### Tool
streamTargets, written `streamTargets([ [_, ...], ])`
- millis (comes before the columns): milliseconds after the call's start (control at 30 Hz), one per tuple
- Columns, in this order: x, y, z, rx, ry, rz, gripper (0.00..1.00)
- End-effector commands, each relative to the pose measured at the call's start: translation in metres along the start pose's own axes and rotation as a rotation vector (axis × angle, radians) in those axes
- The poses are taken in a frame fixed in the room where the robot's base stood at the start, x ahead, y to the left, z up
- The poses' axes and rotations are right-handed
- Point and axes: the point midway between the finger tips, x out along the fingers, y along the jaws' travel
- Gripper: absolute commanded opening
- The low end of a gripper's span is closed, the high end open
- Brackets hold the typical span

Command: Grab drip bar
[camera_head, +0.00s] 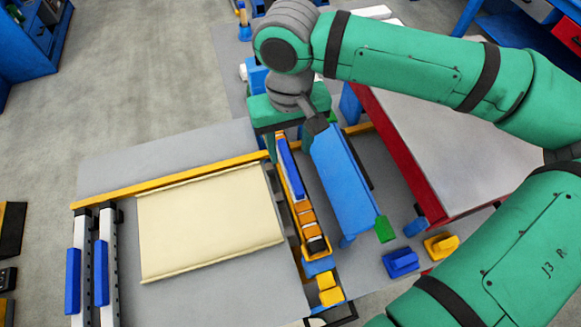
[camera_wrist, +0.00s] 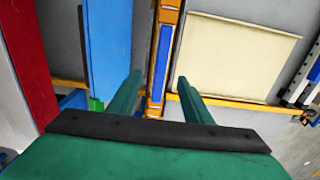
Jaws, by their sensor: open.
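A narrow blue bar (camera_head: 290,170) lies lengthwise in a long orange holder (camera_head: 308,222) between the cream panel and the wide blue plate. I take this bar for the drip bar, but no label shows. In the wrist view the blue bar (camera_wrist: 161,58) stands between my fingers, with orange on both sides of it. My gripper (camera_wrist: 159,88) is open and empty, its two green fingers spread to either side of the bar's line. In the head view my gripper (camera_head: 287,138) is over the far end of the holder. How high it is above the bar is hard to tell.
A cream panel (camera_head: 210,220) lies on the grey table to the left. A long blue plate (camera_head: 345,175) stands close to the right of the holder. A red-edged table (camera_head: 450,145) is further right. Blue (camera_head: 401,262) and yellow (camera_head: 441,246) blocks lie near its front.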

Motion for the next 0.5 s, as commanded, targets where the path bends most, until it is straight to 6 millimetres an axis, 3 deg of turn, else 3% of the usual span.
streamTargets([
  [267, 0.021, -0.002, 0.000, -0.006, 0.001, -0.001, 0.45],
  [500, 0.053, -0.002, 0.000, -0.007, 0.000, -0.001, 0.45],
])
